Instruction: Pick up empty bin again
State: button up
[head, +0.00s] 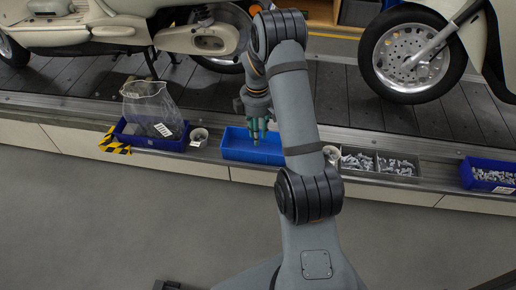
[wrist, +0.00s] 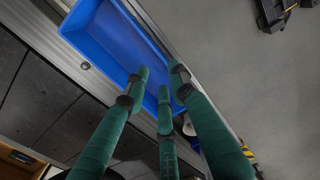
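The empty blue bin (head: 236,150) sits on the ledge along the conveyor's near edge, in the middle of the head view. My arm covers its right end. In the wrist view the bin (wrist: 108,40) lies at upper left, with its bare floor and walls showing. My gripper (head: 257,138) points down over the bin in the head view. In the wrist view my gripper (wrist: 160,78) has its green fingers spread apart around the bin's near long side, with nothing visibly clamped between them. Whether any finger touches the wall cannot be told.
A blue bin (head: 128,139) with a clear bag stands to the left, beside a small white cup (head: 199,138). Grey trays of metal parts (head: 378,164) and another filled blue bin (head: 490,176) stand to the right. Scooters stand on the conveyor behind.

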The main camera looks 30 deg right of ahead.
jog(key=shift+a+f+m, duration=0.1)
jog(key=shift+f+m, duration=0.15)
jog(key=shift+m, duration=0.05)
notch_tip(320, 180, down, 5)
jog(key=shift+b, duration=0.9)
jog(key=f, duration=0.1)
jog(key=f+b, duration=0.1)
jog(key=f, duration=0.2)
jog(key=shift+s+d+f+b, duration=0.2)
jog(key=shift+s+d+b, duration=0.05)
jog(key=shift+d+b, duration=0.15)
jog(key=shift+f, duration=0.3)
jog(key=c, duration=0.4)
grip_shut()
